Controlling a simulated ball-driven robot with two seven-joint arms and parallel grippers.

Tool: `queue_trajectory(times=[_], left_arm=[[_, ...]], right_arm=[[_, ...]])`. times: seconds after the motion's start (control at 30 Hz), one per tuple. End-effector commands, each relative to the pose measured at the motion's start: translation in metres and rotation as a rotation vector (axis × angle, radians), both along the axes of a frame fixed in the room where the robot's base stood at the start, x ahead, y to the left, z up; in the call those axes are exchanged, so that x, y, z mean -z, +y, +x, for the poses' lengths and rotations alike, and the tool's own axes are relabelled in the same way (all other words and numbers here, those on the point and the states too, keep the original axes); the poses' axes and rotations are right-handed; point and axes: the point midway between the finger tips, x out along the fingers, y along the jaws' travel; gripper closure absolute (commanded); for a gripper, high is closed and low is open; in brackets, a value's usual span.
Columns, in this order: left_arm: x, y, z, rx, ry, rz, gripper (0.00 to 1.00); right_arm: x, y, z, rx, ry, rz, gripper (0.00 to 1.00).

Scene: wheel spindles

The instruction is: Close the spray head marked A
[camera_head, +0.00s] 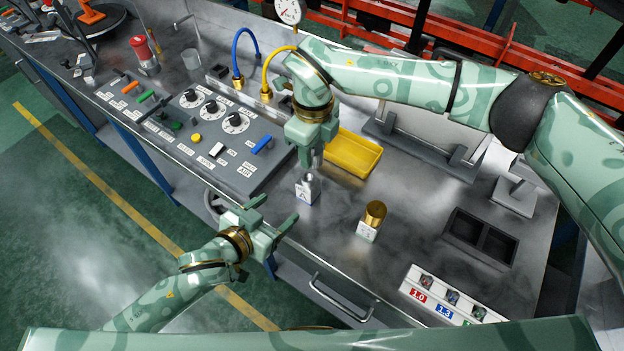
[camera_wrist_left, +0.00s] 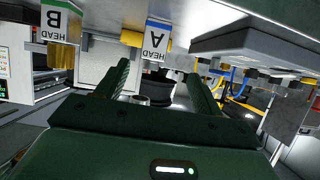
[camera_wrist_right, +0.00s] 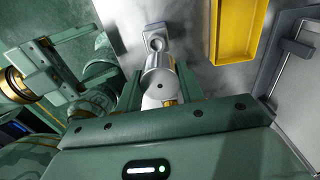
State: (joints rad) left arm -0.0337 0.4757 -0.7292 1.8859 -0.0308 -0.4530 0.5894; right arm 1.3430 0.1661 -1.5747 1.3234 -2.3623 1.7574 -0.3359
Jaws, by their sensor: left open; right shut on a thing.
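The white stand labelled A (camera_head: 307,190) is near the table's front edge, with a silver piece on top. It shows upside down as HEAD A in the left wrist view (camera_wrist_left: 155,40). My right gripper (camera_head: 309,160) is right above it, shut on a silver cylinder (camera_wrist_right: 158,80) with a small hole in its end. Beyond that cylinder a silver ringed part (camera_wrist_right: 155,42) shows; whether they touch I cannot tell. My left gripper (camera_head: 272,222) is open and empty, in front of stand A at the table edge.
A stand labelled B with a brass cap (camera_head: 375,213) stands to the right. A yellow tray (camera_head: 352,154) lies behind stand A. The control panel (camera_head: 215,125) with knobs is to the left. A dark two-pocket holder (camera_head: 479,238) and a number-labelled rack (camera_head: 450,297) are at the right.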

Motion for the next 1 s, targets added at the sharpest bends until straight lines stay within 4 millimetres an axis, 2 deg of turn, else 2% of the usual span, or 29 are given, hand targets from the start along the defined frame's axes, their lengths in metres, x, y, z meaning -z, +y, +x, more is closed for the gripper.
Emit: queue_trajectory(times=[0.03, 0.13, 0.57, 0.73, 1.0], left_arm=[[-0.010, -0.003, -0.001, 0.009, -0.010, -0.009, 0.33], [-0.019, -0.007, -0.003, 0.018, -0.016, -0.022, 0.33], [-0.018, -0.010, 0.000, 0.018, -0.018, -0.024, 0.33], [-0.010, -0.021, 0.015, 0.018, -0.018, -0.023, 0.33], [0.010, -0.049, 0.054, 0.018, -0.017, -0.024, 0.33]], right_arm=[[-0.003, 0.006, -0.001, 0.008, 0.000, 0.000, 0.83], [-0.003, 0.012, -0.001, 0.023, 0.000, 0.000, 0.83], [-0.002, 0.013, -0.001, 0.025, 0.001, 0.001, 0.83], [-0.002, 0.013, -0.001, 0.025, 0.001, 0.001, 0.83], [-0.002, 0.012, -0.001, 0.024, 0.001, 0.001, 0.83]])
